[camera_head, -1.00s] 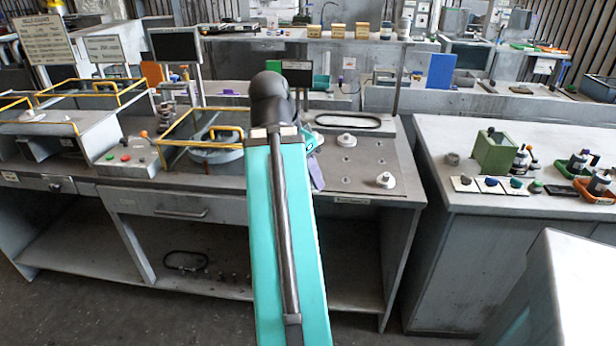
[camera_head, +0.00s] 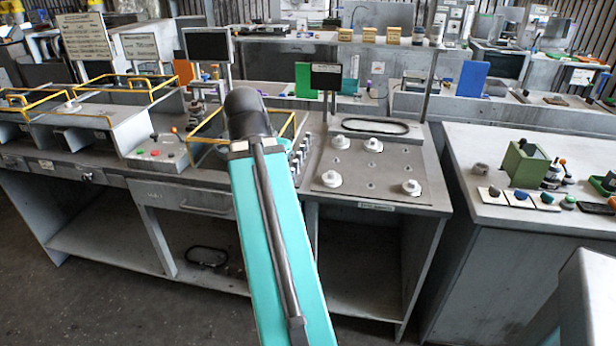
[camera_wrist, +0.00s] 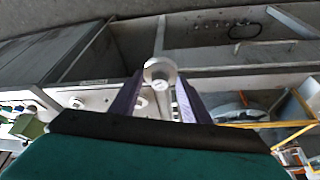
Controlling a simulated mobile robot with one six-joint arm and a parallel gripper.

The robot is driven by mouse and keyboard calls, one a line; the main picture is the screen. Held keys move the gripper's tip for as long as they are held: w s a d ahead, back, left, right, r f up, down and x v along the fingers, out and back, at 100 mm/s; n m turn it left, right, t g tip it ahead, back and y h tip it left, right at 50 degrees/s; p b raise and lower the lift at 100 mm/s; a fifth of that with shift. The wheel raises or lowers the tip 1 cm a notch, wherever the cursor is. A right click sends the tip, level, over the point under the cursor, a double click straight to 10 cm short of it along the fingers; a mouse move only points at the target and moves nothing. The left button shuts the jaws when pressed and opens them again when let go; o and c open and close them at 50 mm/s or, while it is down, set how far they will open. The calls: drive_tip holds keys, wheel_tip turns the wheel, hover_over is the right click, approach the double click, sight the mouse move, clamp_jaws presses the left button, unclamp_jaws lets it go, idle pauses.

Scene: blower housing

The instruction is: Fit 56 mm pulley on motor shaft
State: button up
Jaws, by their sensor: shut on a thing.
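In the wrist view my gripper (camera_wrist: 160,84) has two purple fingers shut on a pale, ring-shaped pulley (camera_wrist: 160,62) at their tips. Its size marking cannot be read. In the head view my arm hides the gripper and the held pulley. Several other white pulleys stand apart on the grey pegged board, one at the front left (camera_head: 331,179) and one at the front right (camera_head: 411,187). A round grey housing (camera_wrist: 232,110) shows at the right of the wrist view, beside a yellow frame. The motor shaft cannot be made out.
Yellow guard rails (camera_head: 205,122) surround the bench bays at left. A black belt (camera_head: 375,127) lies behind the pegged board. A row of small upright pins stands left of the board. A green box (camera_head: 525,162) stands on the right-hand bench. An open shelf lies below the bench.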

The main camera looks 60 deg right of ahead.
drive_tip(key=w+a+f+n+t+y, duration=0.25)
drive_tip(key=w+a+n, duration=0.65)
drive_tip(key=w+a, duration=0.85)
drive_tip(key=w+a+f+n+t+y, duration=0.1)
drive_tip(key=w+a+n, duration=0.3)
drive_tip(key=a, duration=0.6)
drive_tip(key=w+a+f+n+y, duration=0.1)
drive_tip(key=w+a+f+n, duration=0.2)
drive_tip(key=a, duration=0.8)
drive_tip(key=shift+w+a+n+t, duration=0.15)
drive_tip(key=shift+w+n+t, duration=0.2)
drive_tip(key=shift+w+n, duration=0.25)
drive_tip(key=shift+w+r, duration=0.1)
drive_tip(key=shift+w, duration=0.1)
